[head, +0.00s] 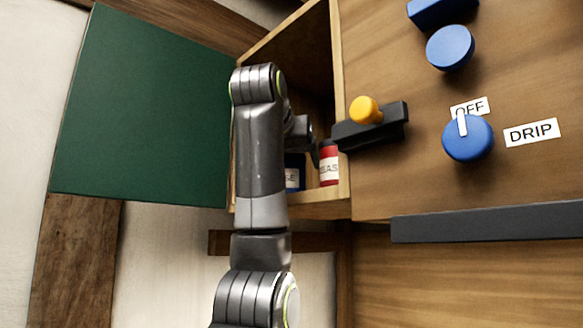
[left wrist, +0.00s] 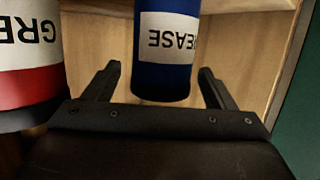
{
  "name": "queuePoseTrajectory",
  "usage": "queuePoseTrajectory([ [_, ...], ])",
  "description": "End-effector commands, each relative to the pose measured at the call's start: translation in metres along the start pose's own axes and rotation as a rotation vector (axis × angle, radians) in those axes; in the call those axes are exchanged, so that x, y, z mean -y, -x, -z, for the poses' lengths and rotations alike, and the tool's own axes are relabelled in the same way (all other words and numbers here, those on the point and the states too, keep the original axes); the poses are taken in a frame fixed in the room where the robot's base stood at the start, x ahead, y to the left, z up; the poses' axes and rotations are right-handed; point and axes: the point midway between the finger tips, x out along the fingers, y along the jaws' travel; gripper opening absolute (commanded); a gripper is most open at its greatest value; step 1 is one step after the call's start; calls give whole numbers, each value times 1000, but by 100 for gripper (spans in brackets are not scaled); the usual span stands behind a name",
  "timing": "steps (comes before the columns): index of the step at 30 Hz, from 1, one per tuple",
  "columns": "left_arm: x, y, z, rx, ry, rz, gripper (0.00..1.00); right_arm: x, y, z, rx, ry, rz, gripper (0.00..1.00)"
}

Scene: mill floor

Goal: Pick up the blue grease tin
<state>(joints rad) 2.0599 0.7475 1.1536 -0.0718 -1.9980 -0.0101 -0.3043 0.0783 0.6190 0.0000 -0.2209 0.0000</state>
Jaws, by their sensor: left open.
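The blue grease tin (head: 293,177) stands inside the open wooden cupboard, partly hidden behind my left arm in the head view. In the left wrist view, the blue tin (left wrist: 163,78) with its white label appears upside down between the two dark fingers. My left gripper (left wrist: 159,70) is open, one finger on each side of the tin, with a gap showing on both sides. In the head view the gripper is mostly hidden by my arm. My right gripper is not in view.
A red grease tin (head: 329,165) stands right beside the blue one; it also shows close at the left of the wrist view (left wrist: 30,85). The cupboard's green door (head: 150,110) hangs open at left. A panel with blue knobs (head: 468,138) and a yellow-knobbed lever (head: 365,110) is at right.

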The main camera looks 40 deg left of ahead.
Motion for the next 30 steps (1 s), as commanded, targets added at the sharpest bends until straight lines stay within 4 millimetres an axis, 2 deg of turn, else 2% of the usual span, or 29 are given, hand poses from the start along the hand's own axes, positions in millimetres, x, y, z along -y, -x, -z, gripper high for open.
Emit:
queuePoseTrajectory([
  [1, 1, -5, 4, 2, 0, 3, 78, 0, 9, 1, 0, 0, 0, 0],
  [6, 0, -21, 1, 1, 1, 1, 78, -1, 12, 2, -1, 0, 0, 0],
  [14, 0, -24, 0, -1, 1, 0, 78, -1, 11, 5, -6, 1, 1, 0],
  [17, 0, -24, 0, -1, 1, 0, 68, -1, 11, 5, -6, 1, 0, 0],
  [27, 0, -24, 0, 0, 1, 0, 23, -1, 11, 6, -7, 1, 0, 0],
  [30, 0, -23, 0, -1, 1, 0, 22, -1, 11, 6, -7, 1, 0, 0],
])
